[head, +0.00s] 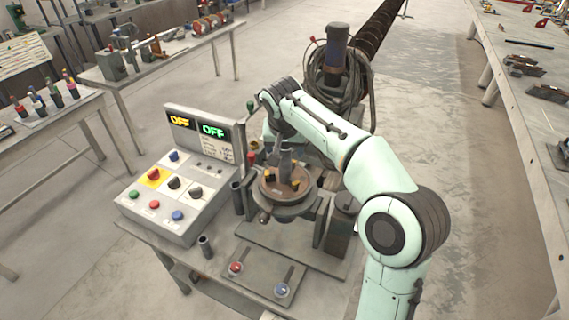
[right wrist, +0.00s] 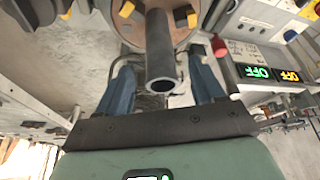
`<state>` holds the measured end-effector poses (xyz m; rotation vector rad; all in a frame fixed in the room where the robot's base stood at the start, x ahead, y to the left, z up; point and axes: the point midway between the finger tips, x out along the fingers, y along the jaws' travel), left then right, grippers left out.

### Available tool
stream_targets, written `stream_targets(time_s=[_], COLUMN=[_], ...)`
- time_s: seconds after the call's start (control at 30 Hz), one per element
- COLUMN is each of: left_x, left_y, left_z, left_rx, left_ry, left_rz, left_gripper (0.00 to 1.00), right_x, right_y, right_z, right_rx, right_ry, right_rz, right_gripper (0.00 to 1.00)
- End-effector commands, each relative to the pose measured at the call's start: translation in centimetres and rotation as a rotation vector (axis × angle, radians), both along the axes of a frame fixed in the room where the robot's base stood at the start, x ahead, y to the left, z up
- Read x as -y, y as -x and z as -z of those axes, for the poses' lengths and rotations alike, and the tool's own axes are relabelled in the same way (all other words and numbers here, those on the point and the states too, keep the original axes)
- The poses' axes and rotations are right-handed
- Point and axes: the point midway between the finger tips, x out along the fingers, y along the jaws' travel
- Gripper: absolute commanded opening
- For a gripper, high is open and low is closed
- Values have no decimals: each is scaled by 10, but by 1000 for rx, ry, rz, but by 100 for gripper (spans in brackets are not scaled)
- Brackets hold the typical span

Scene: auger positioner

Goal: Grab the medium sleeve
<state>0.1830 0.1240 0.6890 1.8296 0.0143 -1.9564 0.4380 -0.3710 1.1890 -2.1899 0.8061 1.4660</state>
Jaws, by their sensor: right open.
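A grey hollow sleeve stands upright in the round chuck (head: 268,200) in the head view. In the right wrist view the same sleeve (right wrist: 160,50) shows its open end toward the camera, with yellow jaws around its base. My right gripper (right wrist: 158,72) is open, its two blue fingers on either side of this sleeve with gaps showing. In the head view my right gripper (head: 283,143) is above the chuck, partly hidden by my arm. Other dark tubes stand at the chuck's left (head: 237,195) and at the bench front (head: 205,246). I cannot tell which is medium. My left gripper is not in view.
A control box (head: 180,190) with buttons and two OFF displays stands left of the chuck. A plate with a red and a blue button (head: 260,275) lies in front. A motor with coiled hoses (head: 335,75) is behind. Open floor lies to the right.

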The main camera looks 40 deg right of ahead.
Motion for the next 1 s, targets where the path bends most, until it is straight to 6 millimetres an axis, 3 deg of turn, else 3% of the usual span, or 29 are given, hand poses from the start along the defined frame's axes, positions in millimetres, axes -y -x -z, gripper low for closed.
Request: stream_targets(time_s=[0.43, 0.73, 0.77, 0.93, 1.0], left_x=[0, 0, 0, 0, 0], left_y=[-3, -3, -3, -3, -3], left_z=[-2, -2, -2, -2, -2], left_rx=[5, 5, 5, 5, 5], left_ry=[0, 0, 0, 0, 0], left_rz=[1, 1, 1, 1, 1], left_gripper=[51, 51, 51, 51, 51], right_x=[12, 13, 13, 13, 13], right_y=[-15, -16, -16, -16, -17], right_z=[47, 52, 52, 52, 51], right_rx=[-1, 1, 1, 1, 3], right_ry=[0, 1, 1, 1, 1], right_rz=[0, 0, 0, 0, -1], right_gripper=[68, 68, 61, 6, 0])
